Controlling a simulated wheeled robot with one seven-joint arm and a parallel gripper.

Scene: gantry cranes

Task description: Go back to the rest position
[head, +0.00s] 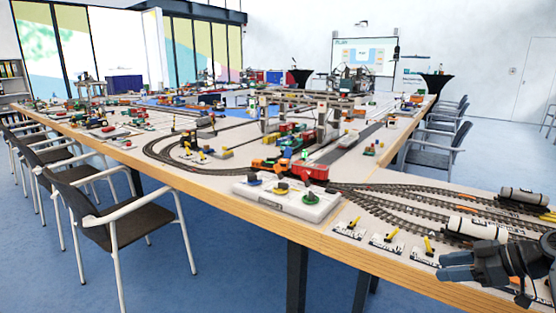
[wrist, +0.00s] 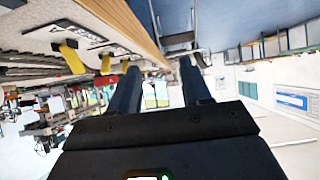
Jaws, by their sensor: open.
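My gripper (head: 455,266) is at the lower right of the head view, by the front edge of the table near the track switches. In the wrist view its two dark fingers (wrist: 158,88) stand apart with nothing between them. The wrist view is turned over, with the table edge and floor at the top. The gripper holds nothing.
A long wooden table (head: 240,205) carries a model railway. Yellow switch levers (head: 391,236) stand close to my gripper, and a white tank wagon (head: 478,229) lies behind it. A grey control box (head: 290,198) stands further left. Chairs (head: 115,215) line the left side.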

